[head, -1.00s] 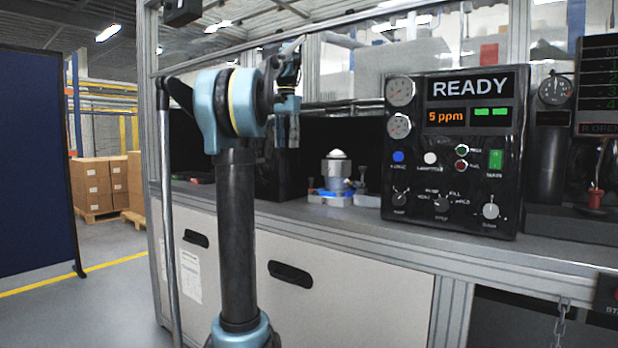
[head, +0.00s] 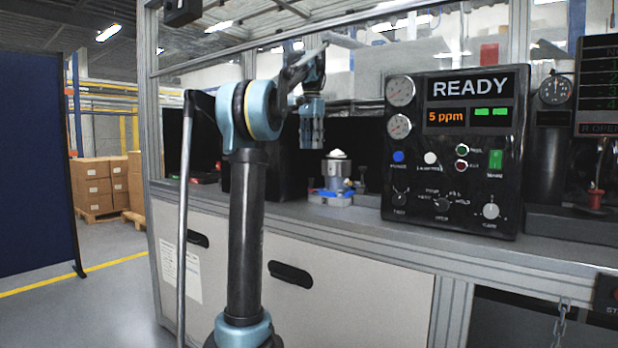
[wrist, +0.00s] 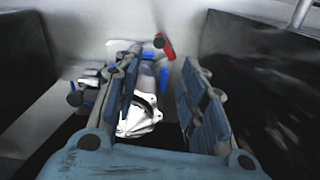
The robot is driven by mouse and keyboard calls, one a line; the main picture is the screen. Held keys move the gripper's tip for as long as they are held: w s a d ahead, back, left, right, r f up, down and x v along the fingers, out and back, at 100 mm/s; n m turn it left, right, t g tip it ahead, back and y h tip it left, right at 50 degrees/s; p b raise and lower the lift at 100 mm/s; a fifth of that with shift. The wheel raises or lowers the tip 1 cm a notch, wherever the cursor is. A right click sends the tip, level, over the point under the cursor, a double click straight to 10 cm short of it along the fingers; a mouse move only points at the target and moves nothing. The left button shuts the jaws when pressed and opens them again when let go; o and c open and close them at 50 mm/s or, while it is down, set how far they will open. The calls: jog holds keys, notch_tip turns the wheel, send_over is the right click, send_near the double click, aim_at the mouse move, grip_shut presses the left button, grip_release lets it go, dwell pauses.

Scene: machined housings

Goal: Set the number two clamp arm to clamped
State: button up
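A metal housing with a white domed top (head: 336,172) stands upright on a blue and white fixture (head: 331,198) on the bench. In the wrist view the housing (wrist: 138,118) shows partly behind my left finger, with small blue parts (wrist: 165,80) around it. A red-handled part (wrist: 165,46) with a dark round end lies beyond the housing. No number can be read, so I cannot tell which part is the number two clamp arm or how it is set. My gripper (head: 312,146) points down above and slightly left of the housing. Its fingers (wrist: 158,85) are apart, with nothing held between them.
A black control panel (head: 455,150) reading READY stands right of the fixture. A dark box or panel (head: 268,160) stands to its left, and dark walls flank the wrist view. A bench frame post (head: 150,110) rises at the left. Some bench top (head: 370,218) in front is bare.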

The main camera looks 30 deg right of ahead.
notch_tip(320, 180, down, 12)
jog(key=shift+f, duration=0.1)
dwell(0.5)
